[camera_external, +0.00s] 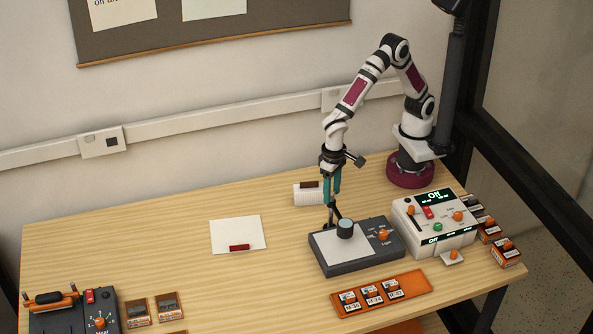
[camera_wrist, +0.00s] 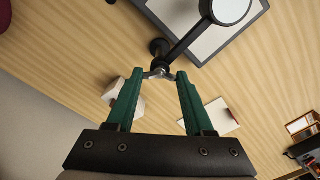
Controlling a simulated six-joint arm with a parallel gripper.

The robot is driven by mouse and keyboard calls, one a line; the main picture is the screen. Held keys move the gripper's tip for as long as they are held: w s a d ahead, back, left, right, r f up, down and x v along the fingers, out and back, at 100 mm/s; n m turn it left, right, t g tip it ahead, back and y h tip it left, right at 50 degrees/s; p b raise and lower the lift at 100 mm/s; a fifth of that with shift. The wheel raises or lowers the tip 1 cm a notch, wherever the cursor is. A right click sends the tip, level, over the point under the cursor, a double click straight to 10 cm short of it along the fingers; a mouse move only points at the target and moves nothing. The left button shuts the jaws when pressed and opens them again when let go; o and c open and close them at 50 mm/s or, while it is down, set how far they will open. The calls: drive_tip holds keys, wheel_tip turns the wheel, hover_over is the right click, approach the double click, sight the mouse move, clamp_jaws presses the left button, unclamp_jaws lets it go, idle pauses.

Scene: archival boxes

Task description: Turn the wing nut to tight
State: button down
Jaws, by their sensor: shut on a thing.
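The wing nut (camera_wrist: 160,73) is a small grey metal piece at the dark pivot of the magnifier arm (camera_wrist: 184,46). My gripper (camera_wrist: 159,75), with green fingers, is shut on the wing nut, one fingertip on each side. In the external view my gripper (camera_external: 332,203) points down at the back edge of the grey light box (camera_external: 352,264), and the nut is too small to make out there. The round magnifier lens (camera_external: 345,226) hangs over the white panel of the light box. I cannot read how tight the nut is.
A white control box (camera_external: 433,227) with orange knobs stands right of the light box. An orange tray (camera_external: 412,288) with several small blocks lies in front. A white sheet with a dark red block (camera_external: 239,247) lies left. A white block (camera_external: 306,196) stands behind my gripper. The table's left middle is clear.

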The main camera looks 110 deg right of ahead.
sight(332, 194)
drive_tip(key=m, duration=0.3)
drive_tip(key=shift+m, duration=2)
drive_tip(key=shift+c, duration=1.4)
unclamp_jaws()
wheel_tip(332, 194, up, 16)
drive_tip(key=shift+f, duration=0.1)
